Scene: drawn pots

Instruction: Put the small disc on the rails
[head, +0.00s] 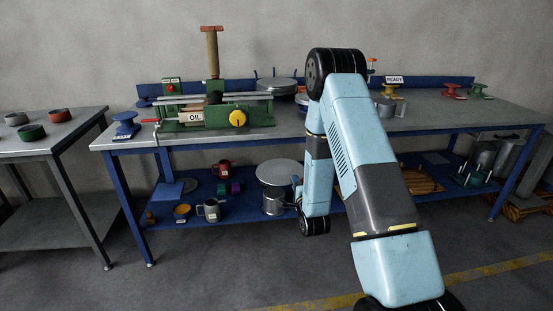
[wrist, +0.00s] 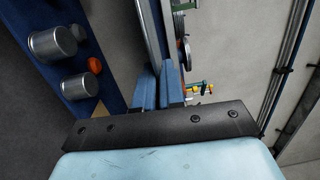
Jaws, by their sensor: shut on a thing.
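My gripper (wrist: 159,88) shows in the wrist view with its two blue fingers close together. I cannot tell which disc is the small one.
The blue bench (head: 320,128) bears a lidded pot (head: 277,84) and colored stands (head: 452,90). A grey table (head: 60,128) with rings stands left. Floor between is clear.

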